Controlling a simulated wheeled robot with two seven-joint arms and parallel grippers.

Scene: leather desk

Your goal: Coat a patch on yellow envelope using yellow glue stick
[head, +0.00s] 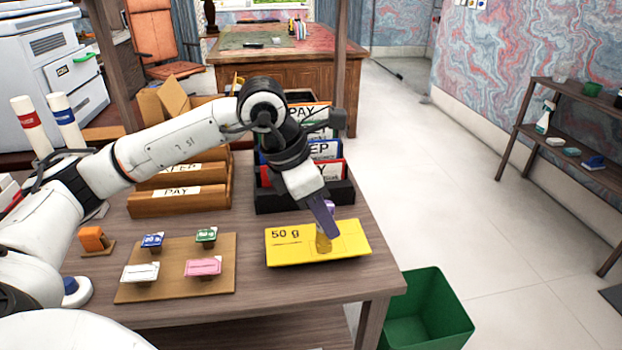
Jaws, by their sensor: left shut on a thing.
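The yellow envelope (288,252) lies flat near the right front of the wooden desk, with "50 g" printed on its upper left. My left gripper (325,216) reaches down over the envelope and is shut on the yellow glue stick (323,243). A purple part shows between the fingers above the yellow part. The glue stick's lower end is at or just above the envelope's middle; I cannot tell whether it touches. No coated patch can be made out. My right gripper is not in view.
A wooden board (222,284) with several stamps lies left of the envelope. A black file holder (345,193) stands behind it, beside wooden letter trays (215,200). A green bin (430,305) stands on the floor past the desk's right edge.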

